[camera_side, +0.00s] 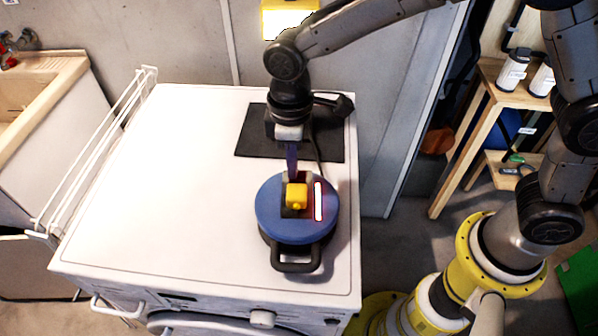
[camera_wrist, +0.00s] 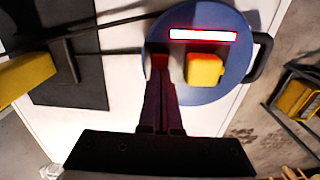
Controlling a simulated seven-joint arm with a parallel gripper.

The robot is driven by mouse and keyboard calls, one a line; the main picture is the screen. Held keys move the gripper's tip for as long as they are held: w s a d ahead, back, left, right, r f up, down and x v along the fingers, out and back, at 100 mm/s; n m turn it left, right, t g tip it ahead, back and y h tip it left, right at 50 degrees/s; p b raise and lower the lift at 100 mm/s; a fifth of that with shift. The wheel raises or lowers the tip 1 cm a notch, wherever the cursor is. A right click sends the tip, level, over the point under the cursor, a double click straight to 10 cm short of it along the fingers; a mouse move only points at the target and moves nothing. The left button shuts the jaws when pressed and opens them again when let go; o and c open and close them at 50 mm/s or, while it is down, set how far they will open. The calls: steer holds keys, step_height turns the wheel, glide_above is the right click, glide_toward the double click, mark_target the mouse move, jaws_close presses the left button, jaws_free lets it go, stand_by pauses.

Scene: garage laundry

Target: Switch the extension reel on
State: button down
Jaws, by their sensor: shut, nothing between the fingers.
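The extension reel is a round blue-topped drum (camera_side: 270,215) with a black base and handle, on top of the white washing machine. A yellow block-shaped switch part (camera_side: 296,195) stands in a dark recess on its top. Beside it, a bar light (camera_side: 318,201) glows white with a red rim. In the wrist view the reel (camera_wrist: 222,83), yellow part (camera_wrist: 204,70) and lit bar (camera_wrist: 203,35) all show. My gripper (camera_side: 291,173) is shut and empty, pointing down over the reel just behind the yellow part. Its reddish-lit tips (camera_wrist: 160,64) show beside that part; contact is unclear.
The washing machine top (camera_side: 170,180) is clear to the left. A dark mat (camera_side: 255,135) with a cable lies behind the reel. A wire rack (camera_side: 95,150) and sink (camera_side: 40,90) stand at left, a wooden shelf (camera_side: 465,150) at right.

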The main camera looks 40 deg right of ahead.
step_height(320, 180, up, 7)
stand_by(0.8)
steer(key=shift+w, duration=0.1)
steer(key=s+d+r+m+t, duration=0.3)
steer(key=s+d+r+m, duration=0.15)
steer(key=d+r, duration=0.8)
steer(key=s+d+f+m+t, duration=0.1)
steer(key=s+d+f+m, duration=0.1)
steer(key=s, duration=0.5)
steer(key=s+d+f+m+t, duration=0.1)
steer(key=s+d+f+m, duration=0.1)
steer(key=s+d+f, duration=0.3)
steer(key=s+d, duration=0.2)
steer(key=s, duration=0.1)
steer(key=shift+d+t, duration=0.15)
steer(key=shift+t, duration=0.15)
